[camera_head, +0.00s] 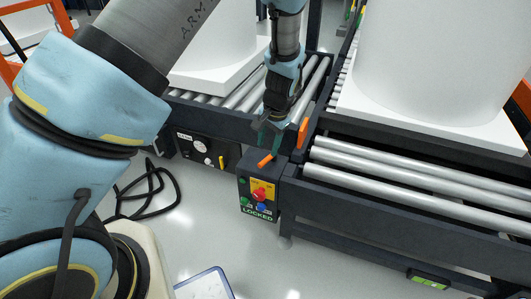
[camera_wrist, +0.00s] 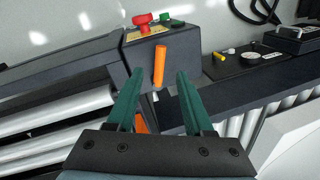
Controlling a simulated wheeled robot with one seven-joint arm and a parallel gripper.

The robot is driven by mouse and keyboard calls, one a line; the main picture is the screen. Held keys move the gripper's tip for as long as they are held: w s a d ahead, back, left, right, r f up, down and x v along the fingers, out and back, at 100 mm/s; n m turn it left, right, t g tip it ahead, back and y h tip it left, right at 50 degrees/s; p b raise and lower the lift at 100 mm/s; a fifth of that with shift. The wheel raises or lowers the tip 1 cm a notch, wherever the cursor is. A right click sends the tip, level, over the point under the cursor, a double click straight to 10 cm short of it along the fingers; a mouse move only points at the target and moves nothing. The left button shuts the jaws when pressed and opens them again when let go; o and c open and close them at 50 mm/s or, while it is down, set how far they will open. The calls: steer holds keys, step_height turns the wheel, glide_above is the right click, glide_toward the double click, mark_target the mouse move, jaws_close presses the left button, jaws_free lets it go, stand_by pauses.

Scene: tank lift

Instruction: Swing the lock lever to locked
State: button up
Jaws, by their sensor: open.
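The orange lock lever (camera_head: 265,160) sticks out at the top of the dark control box (camera_head: 246,186) in the head view. The box front carries a red knob, coloured buttons and a "LOCKED" label (camera_head: 258,214). In the wrist view the lever (camera_wrist: 159,66) appears between the green fingertips of my gripper (camera_wrist: 160,76), with a gap on each side. My gripper (camera_head: 271,140) is open, just above the lever in the head view. I cannot tell how deep the lever sits between the fingers.
Another orange piece (camera_head: 303,132) stands beside my gripper at the conveyor frame. Roller conveyors (camera_head: 400,185) carry large white tanks (camera_head: 435,60). A dark panel with a dial (camera_head: 203,150) is left of the box. A black cable (camera_head: 150,190) lies on the floor.

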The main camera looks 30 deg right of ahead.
steer(key=r, duration=0.4)
steer(key=shift+s+d, duration=0.1)
steer(key=shift+s, duration=0.25)
steer(key=w+a+r+n, duration=0.2)
steer(key=a+r, duration=0.1)
steer(key=a, duration=0.4)
steer(key=w+a+r+n+g, duration=0.1)
steer(key=w+a+r+n, duration=0.15)
steer(key=a, duration=0.35)
steer(key=w+a+r+n, duration=0.2)
steer(key=a+r, duration=0.1)
steer(key=a, duration=0.4)
steer(key=s+a+r+n+h, duration=0.1)
steer(key=s+a+r+n, duration=0.2)
steer(key=a, duration=0.6)
steer(key=s+a+r+n, duration=0.3)
steer(key=a, duration=0.6)
step_height(320, 180, up, 18)
steer(key=p, duration=1.8)
steer(key=shift+f+t, duration=0.2)
steer(key=shift+t, duration=0.1)
